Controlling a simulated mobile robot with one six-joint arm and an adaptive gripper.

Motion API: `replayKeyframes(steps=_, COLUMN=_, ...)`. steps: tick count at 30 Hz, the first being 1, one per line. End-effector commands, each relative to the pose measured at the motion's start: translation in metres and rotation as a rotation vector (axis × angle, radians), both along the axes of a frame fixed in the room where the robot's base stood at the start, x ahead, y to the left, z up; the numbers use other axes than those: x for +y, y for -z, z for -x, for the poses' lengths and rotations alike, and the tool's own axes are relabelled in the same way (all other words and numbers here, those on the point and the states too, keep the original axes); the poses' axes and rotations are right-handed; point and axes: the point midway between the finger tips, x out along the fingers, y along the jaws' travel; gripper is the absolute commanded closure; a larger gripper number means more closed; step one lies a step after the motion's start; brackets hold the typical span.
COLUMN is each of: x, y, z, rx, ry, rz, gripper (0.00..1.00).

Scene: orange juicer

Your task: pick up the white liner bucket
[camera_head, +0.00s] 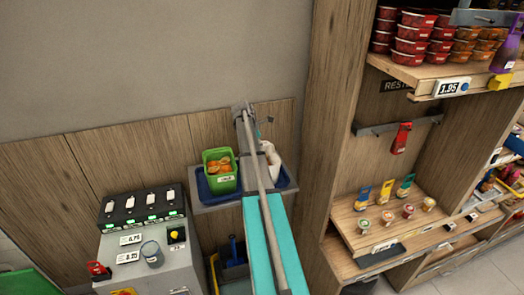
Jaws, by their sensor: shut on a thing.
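The white liner bucket (274,163) shows as a pale shape over the right part of a blue tray (286,183). My arm covers its left side, so its full shape is hidden. My gripper (263,149) is at its upper part, mostly hidden by my arm, and is shut on it. I cannot tell whether the bucket touches the tray.
A green bucket (221,183) with oranges stands on the tray just left of my arm. A grey machine (160,262) with a cup is at lower left. A wooden wall (150,160) is close behind; wooden shelves (345,215) stand to the right.

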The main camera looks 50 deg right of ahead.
Motion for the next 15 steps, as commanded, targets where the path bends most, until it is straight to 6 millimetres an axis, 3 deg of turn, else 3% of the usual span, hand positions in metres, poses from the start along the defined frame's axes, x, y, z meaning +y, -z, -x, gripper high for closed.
replayKeyframes(steps=15, x=0.0, y=-0.04, z=0.0, rx=0.0, ry=0.0, rz=0.001, gripper=1.0)
